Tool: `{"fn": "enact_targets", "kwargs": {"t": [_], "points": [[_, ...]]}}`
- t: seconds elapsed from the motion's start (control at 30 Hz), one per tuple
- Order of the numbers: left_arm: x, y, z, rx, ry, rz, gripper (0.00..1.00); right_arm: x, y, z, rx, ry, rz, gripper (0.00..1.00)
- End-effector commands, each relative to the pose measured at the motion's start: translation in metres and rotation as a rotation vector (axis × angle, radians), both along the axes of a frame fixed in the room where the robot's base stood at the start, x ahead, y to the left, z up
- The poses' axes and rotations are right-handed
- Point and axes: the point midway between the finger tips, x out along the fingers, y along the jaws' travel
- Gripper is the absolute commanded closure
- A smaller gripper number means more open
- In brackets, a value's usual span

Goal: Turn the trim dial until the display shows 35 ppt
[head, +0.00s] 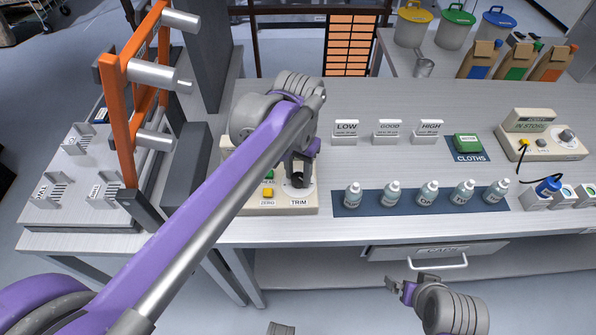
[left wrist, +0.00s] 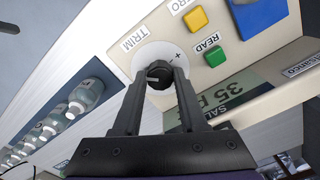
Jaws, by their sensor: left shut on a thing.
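The black trim dial (left wrist: 159,73) sits on a white round plate on the beige salt meter (left wrist: 275,105), under the word TRIM. My left gripper (left wrist: 161,84) has one finger on each side of the dial and is shut on it. The meter's display (left wrist: 222,95) appears upside down in the left wrist view and reads 35 with the start of a unit, partly hidden by a finger. In the head view my left arm covers much of the meter (head: 285,209) and its display. My right gripper (head: 402,288) is low in front of the bench; its opening is unclear.
Yellow ZERO (left wrist: 195,19) and green READ (left wrist: 214,56) buttons sit close beside the dial. Several bottles (head: 427,194) stand on a blue mat right of the meter. An orange frame (head: 118,120) with metal cylinders stands at the left. A CAPS drawer (head: 385,252) is below the bench.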

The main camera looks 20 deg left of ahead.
Motion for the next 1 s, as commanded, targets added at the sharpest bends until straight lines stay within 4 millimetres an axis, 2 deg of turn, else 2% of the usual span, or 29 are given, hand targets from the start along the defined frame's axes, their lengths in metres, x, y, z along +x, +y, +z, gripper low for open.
{"fn": "enact_targets", "kwargs": {"t": [0.1, 0.13, 0.3, 0.67, 0.77, 1.0], "points": [[0.000, 0.000, 0.001, 0.001, -0.001, -0.001, 1.00, 0.000, 0.000, 0.000, 0.000, 0.000, 0.000, 0.00], [0.000, 0.000, 0.001, 0.001, -0.001, -0.001, 0.57, 0.000, 0.000, 0.000, 0.000, 0.000, 0.000, 0.00], [0.000, 0.000, 0.000, 0.001, -0.001, -0.001, 0.28, 0.000, 0.000, 0.000, 0.000, 0.000, 0.000, 0.00], [0.000, 0.000, 0.006, 0.000, -0.001, -0.001, 0.28, 0.000, 0.000, 0.001, 0.000, 0.000, 0.000, 0.00], [0.000, 0.000, 0.019, 0.000, -0.001, -0.001, 0.28, 0.001, 0.000, 0.002, 0.000, -0.001, 0.000, 0.00], [0.000, 0.000, 0.069, 0.000, -0.001, -0.001, 0.28, 0.002, 0.000, 0.008, 0.000, -0.003, 0.000, 0.00]]}}
